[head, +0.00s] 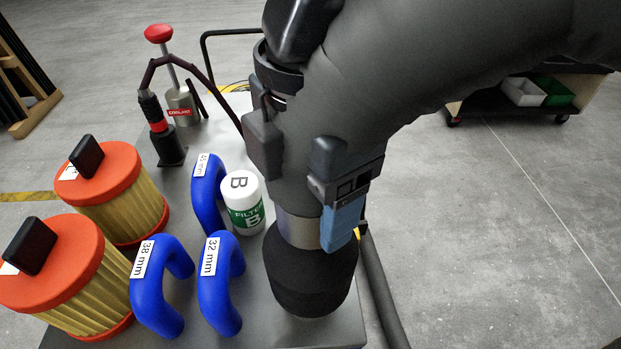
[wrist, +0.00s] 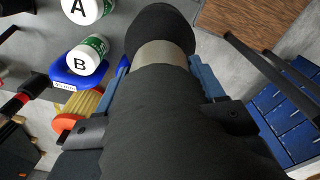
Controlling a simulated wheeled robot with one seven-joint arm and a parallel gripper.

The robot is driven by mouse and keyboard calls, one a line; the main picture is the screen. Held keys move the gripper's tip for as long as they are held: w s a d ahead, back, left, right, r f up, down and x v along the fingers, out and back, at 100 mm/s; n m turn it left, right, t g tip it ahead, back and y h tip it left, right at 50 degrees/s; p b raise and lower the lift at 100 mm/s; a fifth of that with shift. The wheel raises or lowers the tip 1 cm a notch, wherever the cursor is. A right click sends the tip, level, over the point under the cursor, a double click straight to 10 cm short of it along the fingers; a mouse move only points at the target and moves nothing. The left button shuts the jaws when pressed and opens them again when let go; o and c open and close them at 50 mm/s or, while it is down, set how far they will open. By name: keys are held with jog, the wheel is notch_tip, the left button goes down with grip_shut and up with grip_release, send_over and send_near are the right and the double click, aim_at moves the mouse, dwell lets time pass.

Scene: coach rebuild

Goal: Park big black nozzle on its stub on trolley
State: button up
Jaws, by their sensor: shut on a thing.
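The big black nozzle (head: 312,275) has a pale metal collar and a wide dark hose (head: 440,70) running from it to the upper right. My gripper (head: 305,228) is shut on it at the collar, with one blue finger pad showing on the right side. In the wrist view the nozzle (wrist: 160,22) lies between the two blue fingers (wrist: 165,82). The nozzle points down over the right part of the grey trolley top (head: 255,315). I cannot tell whether it touches the top. No stub shows; the nozzle may hide it.
Left of the nozzle are a white filter B bottle (head: 243,203) and blue hose pieces (head: 220,285). Two orange-capped filters (head: 60,270) stand farther left. A coolant can (head: 182,105) and black-red tool (head: 160,130) are at the back. A dark tube (head: 385,290) runs along the right edge.

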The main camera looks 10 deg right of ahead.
jog(key=shift+f+b, duration=0.45)
jog(key=shift+f, duration=0.4)
jog(key=shift+f, duration=0.15)
jog(key=shift+f+b, duration=0.9)
jog(key=shift+f, duration=0.4)
jog(key=shift+f+b, duration=0.65)
jog(key=shift+f, duration=0.5)
jog(key=o, duration=1.4)
jog(key=shift+f, duration=0.1)
jog(key=shift+r, duration=0.2)
notch_tip(320, 180, up, 8)
jog(key=p, duration=0.7)
jog(key=shift+p, duration=0.3)
jog(key=shift+f, duration=0.1)
